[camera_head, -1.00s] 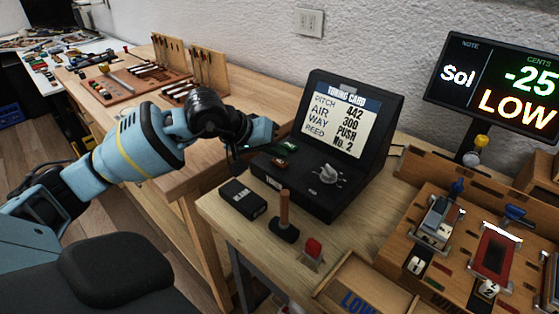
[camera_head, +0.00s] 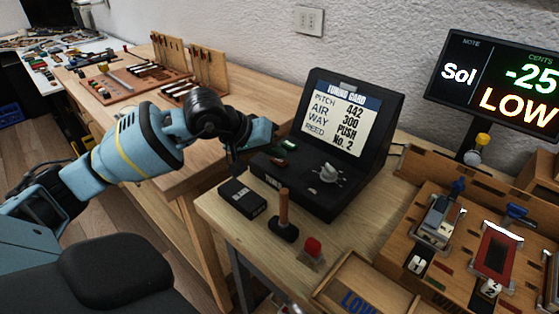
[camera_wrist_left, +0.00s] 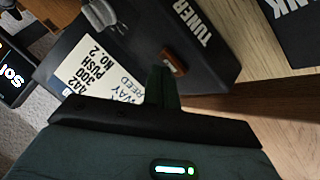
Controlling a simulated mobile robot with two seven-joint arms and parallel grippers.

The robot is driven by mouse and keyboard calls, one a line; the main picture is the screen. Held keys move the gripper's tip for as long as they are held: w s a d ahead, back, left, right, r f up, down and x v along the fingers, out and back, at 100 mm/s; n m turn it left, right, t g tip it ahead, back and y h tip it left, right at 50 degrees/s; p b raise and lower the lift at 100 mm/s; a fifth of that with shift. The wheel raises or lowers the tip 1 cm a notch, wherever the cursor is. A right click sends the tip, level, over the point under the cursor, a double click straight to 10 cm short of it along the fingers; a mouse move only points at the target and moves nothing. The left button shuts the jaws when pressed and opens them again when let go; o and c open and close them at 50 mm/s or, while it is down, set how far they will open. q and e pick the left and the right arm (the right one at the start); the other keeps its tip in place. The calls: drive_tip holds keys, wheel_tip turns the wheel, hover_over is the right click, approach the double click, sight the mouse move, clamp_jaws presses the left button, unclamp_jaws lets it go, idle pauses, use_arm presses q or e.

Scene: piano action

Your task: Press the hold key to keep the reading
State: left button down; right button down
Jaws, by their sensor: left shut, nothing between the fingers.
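The black tuner console (camera_head: 328,190) stands on the right workbench with a sloped card panel and a knob (camera_head: 329,172) on its lower deck. In the left wrist view, a small orange-brown key (camera_wrist_left: 173,62) sits on the console's deck near the TUNER lettering. My left gripper (camera_head: 284,147) is over the left part of the deck, shut and empty. Its dark green fingers (camera_wrist_left: 158,75) end just beside that key in the wrist view; I cannot tell whether they touch it. No hold label is readable. My right gripper is not in view.
The display (camera_head: 500,85) reads Sol, -25, LOW. A black box (camera_head: 242,197), a wooden-handled tool (camera_head: 284,212) and a red button (camera_head: 312,246) stand before the console. A wooden tray (camera_head: 345,275) and a reed rack (camera_head: 460,240) are at right.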

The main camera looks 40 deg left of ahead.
sight(276, 165)
use_arm(q)
drive_tip(key=shift+f, duration=0.25)
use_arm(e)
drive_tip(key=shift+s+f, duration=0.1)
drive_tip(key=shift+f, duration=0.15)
use_arm(q)
drive_tip(key=shift+r, duration=0.45)
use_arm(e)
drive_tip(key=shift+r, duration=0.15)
use_arm(q)
drive_tip(key=shift+r, duration=0.1)
